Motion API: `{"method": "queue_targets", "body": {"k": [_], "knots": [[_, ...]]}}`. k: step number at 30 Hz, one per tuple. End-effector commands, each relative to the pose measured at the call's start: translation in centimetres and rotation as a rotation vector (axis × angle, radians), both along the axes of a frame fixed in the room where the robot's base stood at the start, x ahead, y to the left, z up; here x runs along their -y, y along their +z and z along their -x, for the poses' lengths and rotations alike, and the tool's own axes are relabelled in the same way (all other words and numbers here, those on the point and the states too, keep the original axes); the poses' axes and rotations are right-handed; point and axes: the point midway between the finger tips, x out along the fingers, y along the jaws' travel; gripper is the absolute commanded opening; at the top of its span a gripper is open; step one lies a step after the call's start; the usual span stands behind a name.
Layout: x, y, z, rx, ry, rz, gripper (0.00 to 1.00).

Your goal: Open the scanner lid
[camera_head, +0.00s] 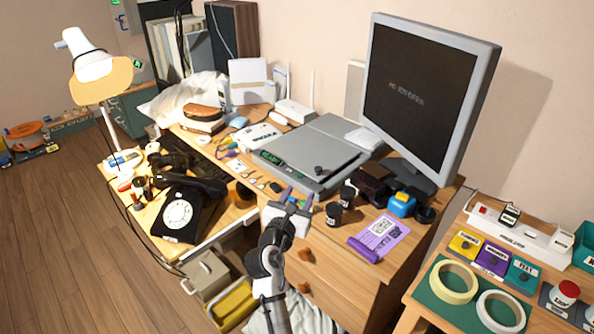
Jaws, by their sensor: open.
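The scanner (273,163) is a flat grey box on the desk, with a green label on its dark front strip. Its grey lid (318,143) lies flat and looks closed, with a small dark knob (319,170) near its front right part. My gripper (290,196) is in front of the scanner's near right corner. Its purple-grey fingers are apart and point toward the scanner. Nothing shows between them. Whether a fingertip touches the scanner's front edge I cannot tell.
A monitor (420,90) stands right of the scanner. Dark jars (334,213), a blue-and-yellow item (402,204) and a purple card (381,238) lie right of my gripper. A black dial phone (180,213) is on the left. A white router (294,111) stands behind the scanner.

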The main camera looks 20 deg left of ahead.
Motion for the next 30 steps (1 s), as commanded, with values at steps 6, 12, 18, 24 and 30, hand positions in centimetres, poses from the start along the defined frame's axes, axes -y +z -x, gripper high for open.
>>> {"method": "queue_targets", "body": {"k": [6,12,18,24,30], "knots": [[1.0,-1.2,-1.3,-0.017,-0.039,0.089,0.45],[0.8,-1.0,-4.8,-0.016,-0.038,0.086,0.45],[0.5,-0.9,-9.2,-0.015,-0.036,0.084,0.45],[0.3,-1.1,-12.4,-0.016,-0.035,0.083,0.45],[0.2,-1.1,-13.9,-0.016,-0.034,0.081,0.45]]}}
